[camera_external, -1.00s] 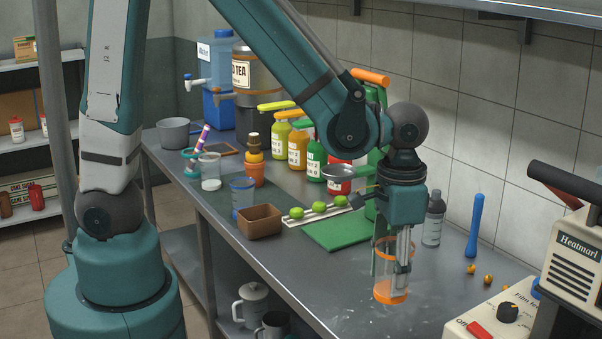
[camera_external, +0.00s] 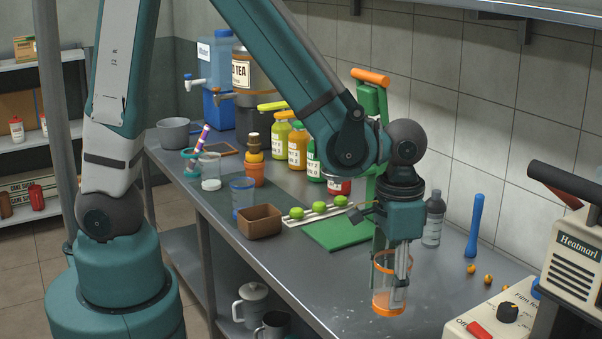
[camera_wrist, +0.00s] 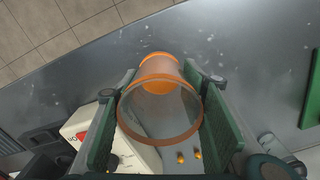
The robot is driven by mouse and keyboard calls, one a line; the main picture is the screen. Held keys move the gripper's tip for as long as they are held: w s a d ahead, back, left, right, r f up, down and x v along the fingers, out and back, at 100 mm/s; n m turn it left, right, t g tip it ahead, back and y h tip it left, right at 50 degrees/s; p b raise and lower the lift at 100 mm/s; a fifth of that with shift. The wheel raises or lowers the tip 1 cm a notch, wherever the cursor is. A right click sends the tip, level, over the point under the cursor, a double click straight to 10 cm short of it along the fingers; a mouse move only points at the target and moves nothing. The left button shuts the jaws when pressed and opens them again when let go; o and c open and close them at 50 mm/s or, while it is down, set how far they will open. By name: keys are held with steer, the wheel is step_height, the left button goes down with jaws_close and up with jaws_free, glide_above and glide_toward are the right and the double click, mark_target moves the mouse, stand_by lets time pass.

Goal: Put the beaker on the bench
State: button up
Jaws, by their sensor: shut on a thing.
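The beaker (camera_external: 389,287) is clear with an orange rim and an orange base. In the wrist view the beaker (camera_wrist: 160,105) sits upright between the two green finger pads of my gripper (camera_wrist: 160,120). The beaker is over the front part of the grey bench (camera_external: 335,290). I cannot tell whether its base touches the bench top or hangs just above it.
A green cutting board (camera_external: 338,233) with limes behind it lies to the left. A brown box (camera_external: 260,222) stands further left. The film sealer (camera_external: 495,312) stands at right, with small orange balls (camera_external: 487,279) nearby. A grey bottle (camera_external: 433,220) stands behind. The bench around the beaker is clear.

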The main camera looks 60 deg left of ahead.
steer(key=shift+f, duration=1.75)
steer(key=shift+f+b, duration=0.65)
steer(key=shift+f, duration=1.4)
steer(key=shift+f, duration=0.15)
steer(key=o, duration=0.5)
steer(key=shift+c, duration=0.2)
steer(key=o, duration=0.5)
steer(key=shift+c, duration=0.2)
steer(key=shift+r+p, duration=1.05)
steer(key=shift+r, duration=5.1)
